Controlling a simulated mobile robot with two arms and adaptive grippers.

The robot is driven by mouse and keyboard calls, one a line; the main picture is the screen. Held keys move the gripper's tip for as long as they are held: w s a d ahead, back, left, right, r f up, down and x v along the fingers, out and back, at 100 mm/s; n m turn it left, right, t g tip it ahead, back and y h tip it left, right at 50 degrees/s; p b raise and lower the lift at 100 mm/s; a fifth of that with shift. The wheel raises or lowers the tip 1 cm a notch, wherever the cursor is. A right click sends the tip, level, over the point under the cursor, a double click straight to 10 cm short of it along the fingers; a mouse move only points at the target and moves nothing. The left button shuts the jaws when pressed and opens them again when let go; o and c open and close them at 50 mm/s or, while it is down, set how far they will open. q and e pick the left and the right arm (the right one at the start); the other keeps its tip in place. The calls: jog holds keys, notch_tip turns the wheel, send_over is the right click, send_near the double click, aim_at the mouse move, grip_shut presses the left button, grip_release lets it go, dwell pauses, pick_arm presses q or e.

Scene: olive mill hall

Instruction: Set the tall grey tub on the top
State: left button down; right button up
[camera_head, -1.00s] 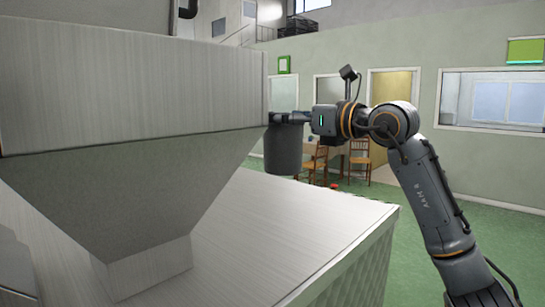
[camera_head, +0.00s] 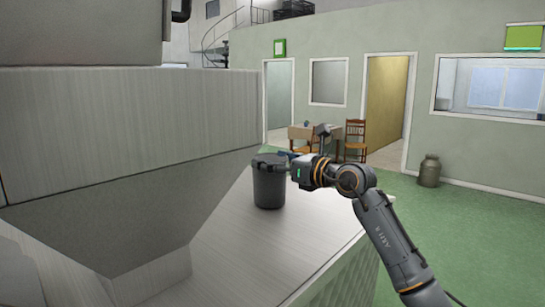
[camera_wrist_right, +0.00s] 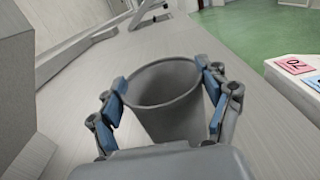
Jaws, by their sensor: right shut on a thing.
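The tall grey tub (camera_head: 269,185) is upright over the pale brushed top (camera_head: 225,250), right of the big metal hopper. Its base looks at or very close to the top; I cannot tell whether it bears its weight. My right gripper (camera_head: 287,156) comes in from the right and is shut on the tub near its rim. In the right wrist view the tub (camera_wrist_right: 165,85) sits between the blue finger pads, its open mouth facing the camera and its inside empty. My left gripper is not in view.
The metal hopper (camera_head: 130,140) fills the left and stands close to the tub. Bare top lies in front of the tub. Beyond are a small table (camera_head: 301,132), chairs (camera_head: 356,138) and a milk can (camera_head: 430,171). Coloured cards (camera_wrist_right: 293,65) lie at right in the wrist view.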

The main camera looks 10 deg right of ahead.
jog(key=shift+f, duration=0.1)
jog(key=o, duration=1.8)
jog(key=b+v, duration=0.4)
jog(key=v, duration=0.8)
jog(key=shift+b, duration=0.4)
